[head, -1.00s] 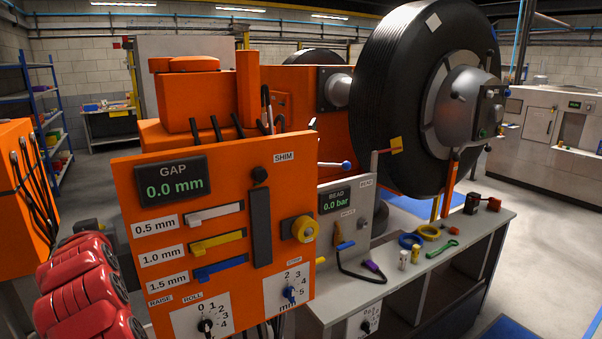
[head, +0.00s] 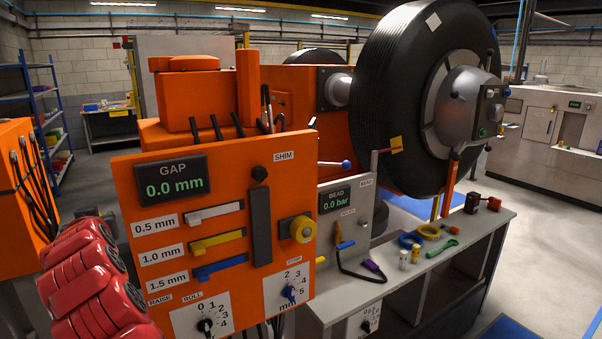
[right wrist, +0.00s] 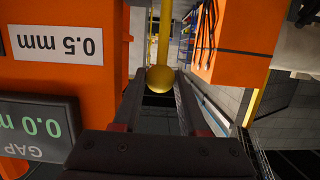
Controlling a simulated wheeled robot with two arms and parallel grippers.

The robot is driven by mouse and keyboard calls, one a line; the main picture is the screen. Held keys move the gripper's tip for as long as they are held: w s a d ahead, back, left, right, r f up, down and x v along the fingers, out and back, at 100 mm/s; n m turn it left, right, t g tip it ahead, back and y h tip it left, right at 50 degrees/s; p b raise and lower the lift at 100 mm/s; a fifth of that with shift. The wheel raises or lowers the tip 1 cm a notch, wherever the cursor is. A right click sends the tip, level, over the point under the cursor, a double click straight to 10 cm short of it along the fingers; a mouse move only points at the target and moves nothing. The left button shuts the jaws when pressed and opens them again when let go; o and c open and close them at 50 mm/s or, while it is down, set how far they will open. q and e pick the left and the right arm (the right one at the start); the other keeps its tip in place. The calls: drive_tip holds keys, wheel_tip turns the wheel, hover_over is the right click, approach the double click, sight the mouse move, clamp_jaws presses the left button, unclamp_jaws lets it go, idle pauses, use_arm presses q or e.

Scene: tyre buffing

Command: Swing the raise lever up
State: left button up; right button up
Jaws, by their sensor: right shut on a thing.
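The raise lever shows in the right wrist view as a yellow rod with a round yellow knob (right wrist: 160,79). My right gripper (right wrist: 160,88) is shut on this knob, which sits between its two dark fingers, beside the orange panel. In the head view the RAISE label (head: 159,300) is at the lower left of the orange control panel (head: 225,165). The lever and my right gripper cannot be made out in the head view. My left gripper is not in view.
The panel carries a gap display (head: 171,181), coloured shim sliders and dials close by. A grey bench (head: 478,225) with small tools and a large black tyre (head: 392,90) stand to the right. An orange cabinet (head: 20,160) with black cables is at the far left.

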drive_tip(key=o, duration=0.9)
drive_tip(key=shift+w+f, duration=0.1)
drive_tip(key=shift+f, duration=0.05)
drive_tip(key=shift+o, duration=0.2)
drive_tip(key=b+v, duration=0.9)
drive_tip(key=v, duration=0.1)
drive_tip(key=shift+b, duration=0.35)
